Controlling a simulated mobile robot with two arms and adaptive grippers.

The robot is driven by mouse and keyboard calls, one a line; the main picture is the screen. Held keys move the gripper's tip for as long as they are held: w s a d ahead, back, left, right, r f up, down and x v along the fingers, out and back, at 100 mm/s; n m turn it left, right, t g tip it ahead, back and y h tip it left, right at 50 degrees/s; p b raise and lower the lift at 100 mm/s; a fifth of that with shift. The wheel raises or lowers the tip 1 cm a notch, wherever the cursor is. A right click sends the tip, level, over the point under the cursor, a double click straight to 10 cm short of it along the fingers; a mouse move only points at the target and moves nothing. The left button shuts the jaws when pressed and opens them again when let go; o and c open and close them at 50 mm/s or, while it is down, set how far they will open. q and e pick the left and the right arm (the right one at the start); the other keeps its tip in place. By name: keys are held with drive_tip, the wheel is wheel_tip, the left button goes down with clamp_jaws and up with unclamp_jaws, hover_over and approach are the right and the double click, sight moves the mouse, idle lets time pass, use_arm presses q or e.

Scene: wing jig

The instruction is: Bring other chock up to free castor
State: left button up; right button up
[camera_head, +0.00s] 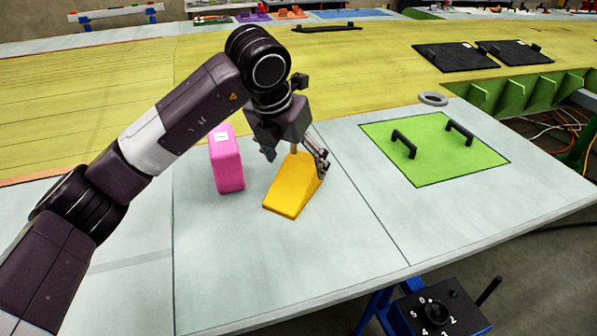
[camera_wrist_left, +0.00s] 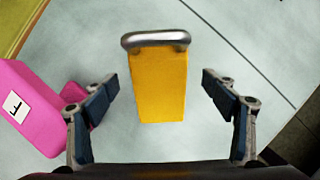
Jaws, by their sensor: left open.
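A yellow wedge-shaped chock (camera_head: 287,198) lies on the pale table top (camera_head: 245,270). In the left wrist view the chock (camera_wrist_left: 158,92) shows a metal bar handle (camera_wrist_left: 156,40) along its far edge. My left gripper (camera_head: 295,162) is over the taller end of the chock. In the wrist view my left gripper (camera_wrist_left: 157,88) is open, with one finger on each side of the chock and gaps between. I cannot make out a castor in these views. My right gripper is not in view.
A pink block (camera_head: 227,165) stands just left of the chock; it also shows in the left wrist view (camera_wrist_left: 38,118). A black dial box (camera_head: 440,312) hangs below the front edge.

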sight(298, 167)
use_arm(q)
drive_tip(key=p+x, duration=0.1)
drive_tip(key=x, duration=0.2)
drive_tip(key=shift+w+f, duration=0.25)
drive_tip(key=shift+f, duration=0.2)
drive_tip(key=c, duration=2)
drive_tip(key=shift+w, duration=0.1)
drive_tip(key=shift+c, duration=0.4)
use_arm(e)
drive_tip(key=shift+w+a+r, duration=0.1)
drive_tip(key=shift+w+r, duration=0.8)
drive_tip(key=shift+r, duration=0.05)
use_arm(q)
drive_tip(key=shift+r, duration=0.25)
